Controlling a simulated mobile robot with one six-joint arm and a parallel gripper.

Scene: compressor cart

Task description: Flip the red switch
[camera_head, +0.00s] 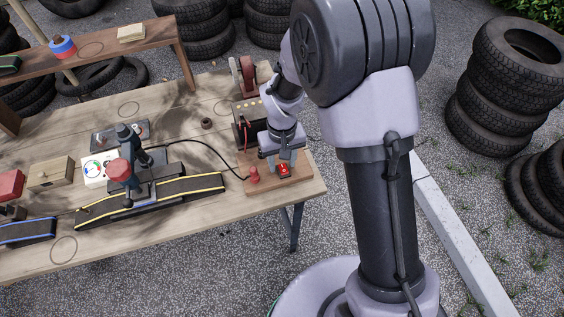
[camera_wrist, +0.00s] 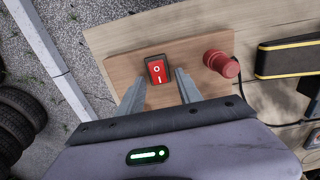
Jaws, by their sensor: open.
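The red switch (camera_wrist: 157,70) is a rocker in a black frame, marked O and I, set on a brown wooden board (camera_wrist: 125,69). In the wrist view it lies just beyond and between my gripper's fingertips. My gripper (camera_wrist: 157,82) is open and empty, with one grey finger on each side of the switch's near end. In the head view the red switch (camera_head: 283,170) shows beneath my gripper (camera_head: 280,158) at the right end of the table. Whether the fingers touch the board I cannot tell.
A red mushroom button (camera_wrist: 222,64) stands right of the switch in the wrist view. A black box with a cable (camera_head: 246,125) stands behind the board. A yellow-edged black ramp (camera_head: 190,188) lies to the left. Tyre stacks (camera_head: 510,80) stand beyond the table.

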